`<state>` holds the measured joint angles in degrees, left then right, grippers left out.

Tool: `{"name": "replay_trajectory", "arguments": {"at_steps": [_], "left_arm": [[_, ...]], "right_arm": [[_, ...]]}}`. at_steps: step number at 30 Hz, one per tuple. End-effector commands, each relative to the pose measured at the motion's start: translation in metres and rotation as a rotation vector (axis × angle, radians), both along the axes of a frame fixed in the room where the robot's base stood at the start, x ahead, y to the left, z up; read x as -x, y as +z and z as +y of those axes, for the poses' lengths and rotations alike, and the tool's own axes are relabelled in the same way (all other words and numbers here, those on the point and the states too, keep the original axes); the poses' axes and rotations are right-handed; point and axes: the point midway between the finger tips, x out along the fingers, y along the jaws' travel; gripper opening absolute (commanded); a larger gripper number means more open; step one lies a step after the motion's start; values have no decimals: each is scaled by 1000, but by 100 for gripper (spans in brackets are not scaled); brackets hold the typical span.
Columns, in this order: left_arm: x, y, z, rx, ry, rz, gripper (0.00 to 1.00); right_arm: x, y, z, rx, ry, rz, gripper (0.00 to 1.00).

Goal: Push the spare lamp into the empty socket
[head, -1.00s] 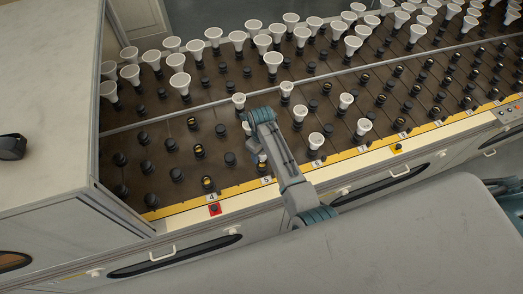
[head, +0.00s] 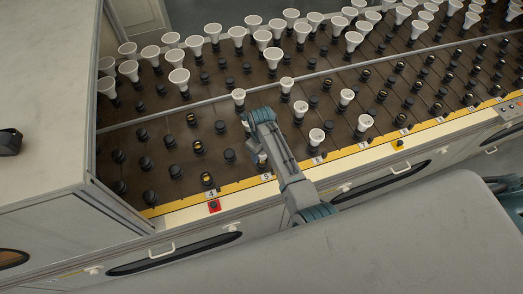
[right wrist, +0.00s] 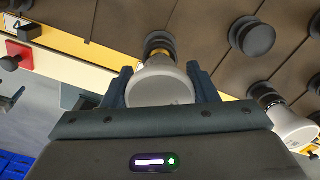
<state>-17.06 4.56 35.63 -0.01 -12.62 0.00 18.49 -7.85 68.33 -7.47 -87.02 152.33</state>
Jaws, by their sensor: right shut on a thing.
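My right gripper (right wrist: 160,88) is shut on a white flared lamp (right wrist: 160,82). The lamp's wide face is towards the wrist camera, with a finger on each side. Beyond it a dark socket (right wrist: 160,40) with a yellow band shows in line with the lamp. I cannot tell how deep the lamp sits in it. In the head view the right gripper (head: 259,156) is low over the front rows near the label 5, and my arm mostly hides the lamp. My left gripper is not in view.
Another white lamp (right wrist: 292,125) stands close to the right of the gripper in the wrist view. Dark empty sockets (head: 230,156) surround it. A yellow strip (head: 240,186) with a red-backed button (head: 214,206) runs along the front. A grey cabinet (head: 50,90) stands at left.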

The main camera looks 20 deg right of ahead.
Motion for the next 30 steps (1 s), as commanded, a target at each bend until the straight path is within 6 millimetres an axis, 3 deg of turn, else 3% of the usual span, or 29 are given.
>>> {"name": "replay_trajectory", "arguments": {"at_steps": [16,17,20,30], "left_arm": [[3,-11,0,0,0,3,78],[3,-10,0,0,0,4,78],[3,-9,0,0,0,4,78],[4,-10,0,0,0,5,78]], "right_arm": [[0,-18,0,0,0,0,30],[0,-16,0,0,0,-1,59],[0,-16,0,-1,0,-1,78],[0,-14,0,-1,0,-1,78]]}}
